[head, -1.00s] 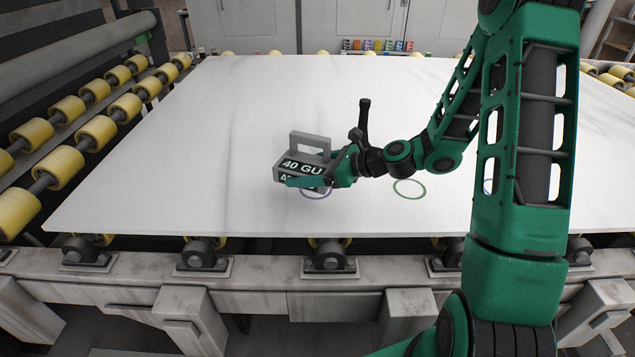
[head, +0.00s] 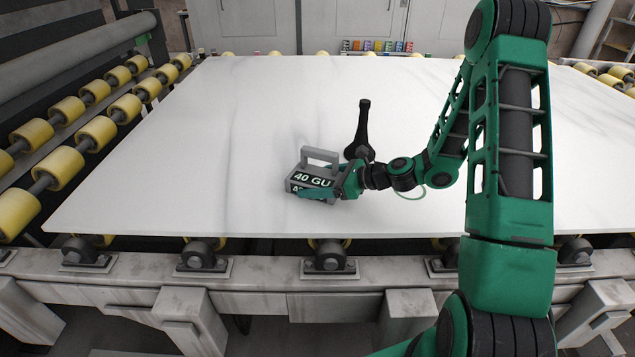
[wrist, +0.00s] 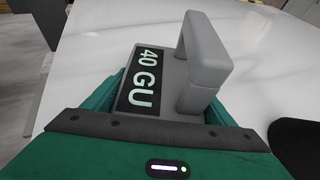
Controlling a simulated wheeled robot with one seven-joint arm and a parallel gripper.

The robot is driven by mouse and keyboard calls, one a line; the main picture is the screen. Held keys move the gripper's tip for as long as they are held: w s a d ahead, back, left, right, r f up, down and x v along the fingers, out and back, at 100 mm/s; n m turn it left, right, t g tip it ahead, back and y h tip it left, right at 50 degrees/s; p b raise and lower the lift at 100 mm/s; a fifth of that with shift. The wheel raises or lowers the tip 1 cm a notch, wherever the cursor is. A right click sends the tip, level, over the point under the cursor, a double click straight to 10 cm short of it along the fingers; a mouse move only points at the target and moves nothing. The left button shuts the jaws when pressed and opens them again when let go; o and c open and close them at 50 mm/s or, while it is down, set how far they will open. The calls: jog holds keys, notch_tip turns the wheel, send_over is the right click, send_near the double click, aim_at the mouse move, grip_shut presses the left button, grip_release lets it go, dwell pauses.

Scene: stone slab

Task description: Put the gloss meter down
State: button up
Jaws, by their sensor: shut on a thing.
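The gloss meter (head: 320,172) is a grey box with a raised handle and a black label reading "40 GU". My gripper (head: 322,190) is shut on it, with a green finger along its near side. It is over the front middle part of the white stone slab (head: 180,150). I cannot tell whether its base touches the slab. In the wrist view the gloss meter (wrist: 172,75) fills the space between the green fingers, handle to the right. Its underside is hidden.
A black upright tool (head: 362,130) stands on the slab just behind my gripper. A green ring (head: 410,196) is marked on the slab, partly hidden by my arm. Yellow rollers (head: 60,165) line the left side. Small coloured items (head: 377,46) sit beyond the far edge. The slab's left is clear.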

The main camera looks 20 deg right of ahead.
jog(key=o, duration=1.6)
jog(key=shift+c, duration=0.2)
